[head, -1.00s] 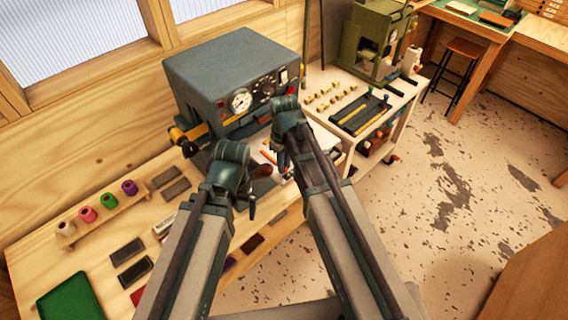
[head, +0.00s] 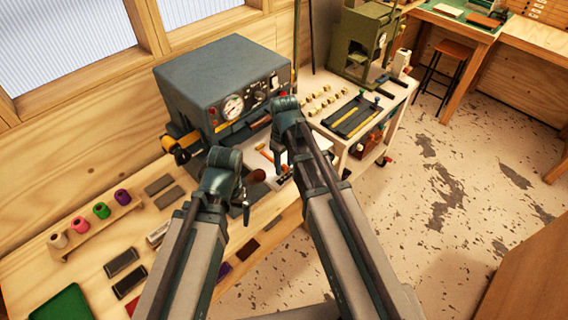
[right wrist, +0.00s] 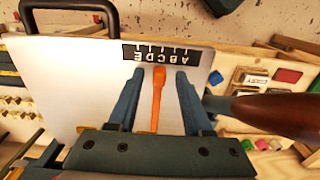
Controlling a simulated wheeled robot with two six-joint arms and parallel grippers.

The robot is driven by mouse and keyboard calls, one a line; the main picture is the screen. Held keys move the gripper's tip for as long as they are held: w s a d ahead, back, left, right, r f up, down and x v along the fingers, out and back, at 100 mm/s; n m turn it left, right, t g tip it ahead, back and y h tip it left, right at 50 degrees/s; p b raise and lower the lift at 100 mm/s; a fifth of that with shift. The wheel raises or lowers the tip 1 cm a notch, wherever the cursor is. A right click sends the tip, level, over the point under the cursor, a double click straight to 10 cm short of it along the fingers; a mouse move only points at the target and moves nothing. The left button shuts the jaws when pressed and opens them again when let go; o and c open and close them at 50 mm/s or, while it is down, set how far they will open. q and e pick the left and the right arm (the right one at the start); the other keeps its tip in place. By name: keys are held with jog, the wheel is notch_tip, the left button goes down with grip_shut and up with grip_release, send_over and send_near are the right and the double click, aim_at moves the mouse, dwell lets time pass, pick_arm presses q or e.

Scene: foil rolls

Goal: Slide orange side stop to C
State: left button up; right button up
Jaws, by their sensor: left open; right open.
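The orange side stop (right wrist: 157,98) is a thin upright bar on a pale plate (right wrist: 75,75) in the right wrist view. Its far end is just short of a black scale (right wrist: 160,54) with letters A to E, nearest to C; I cannot tell the exact alignment. My right gripper (right wrist: 158,78) is open, one finger on each side of the stop, with gaps showing. In the head view, orange (head: 264,152) shows on the plate beside my right gripper (head: 281,160). My left gripper (head: 245,210) is open, lower left of the right one.
A grey press with gauges (head: 225,85) stands behind the plate. A dark red-brown handle (right wrist: 265,112) is close to my right gripper. Coloured spools (head: 101,210) stand at left on the wooden bench. A cart (head: 395,110) is at right.

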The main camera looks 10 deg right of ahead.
pick_arm(q)
jog(key=shift+r, duration=0.1)
pick_arm(e)
jog(key=shift+r, duration=0.1)
pick_arm(q)
notch_tip(320, 180, up, 14)
jog(key=p, duration=1.3)
jog(key=shift+f+p, duration=0.2)
jog(key=shift+p, duration=0.2)
pick_arm(e)
notch_tip(320, 180, up, 14)
jog(key=shift+f, duration=0.2)
pick_arm(q)
jog(key=shift+s, duration=0.15)
pick_arm(e)
jog(key=shift+s, duration=0.1)
